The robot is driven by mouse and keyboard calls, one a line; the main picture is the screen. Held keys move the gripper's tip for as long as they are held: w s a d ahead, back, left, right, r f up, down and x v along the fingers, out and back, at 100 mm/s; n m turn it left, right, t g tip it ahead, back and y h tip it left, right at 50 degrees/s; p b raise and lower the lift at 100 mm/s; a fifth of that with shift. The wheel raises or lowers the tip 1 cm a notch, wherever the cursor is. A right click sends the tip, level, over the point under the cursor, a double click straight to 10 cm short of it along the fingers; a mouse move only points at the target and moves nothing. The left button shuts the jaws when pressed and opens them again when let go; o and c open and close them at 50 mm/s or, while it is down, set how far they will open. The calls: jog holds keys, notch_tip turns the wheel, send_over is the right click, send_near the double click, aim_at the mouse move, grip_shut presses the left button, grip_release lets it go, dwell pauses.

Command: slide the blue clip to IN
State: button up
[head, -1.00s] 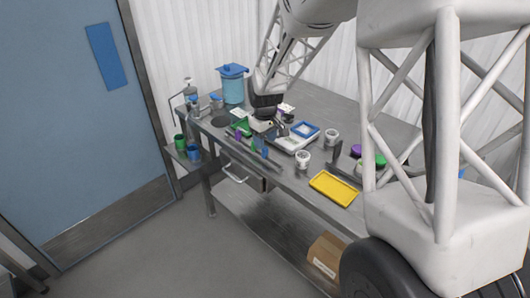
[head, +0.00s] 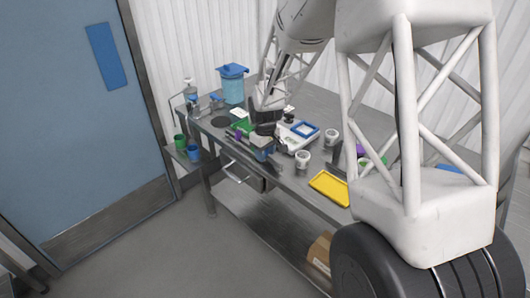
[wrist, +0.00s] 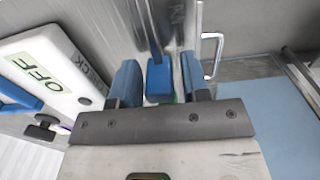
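The blue clip (wrist: 160,78) stands at the front of the bench, on or beside a metal rail (wrist: 174,25); the contact is not clear. My gripper (wrist: 160,76) is open. Its two blue-grey fingers stand left and right of the clip, with a gap visible on each side. In the head view my gripper (head: 262,148) is low over the front edge and hides most of the clip. Faint dark lettering shows on the metal beyond the clip, but I cannot read it fully.
A drawer handle (wrist: 211,55) sticks out in front.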

aim_at(273, 160)
grip_shut()
jog(key=shift+s+d, duration=1.4)
jog(key=shift+s, duration=0.05)
jog(key=shift+o, duration=1.1)
grip_release()
jog(key=shift+r, duration=3.9)
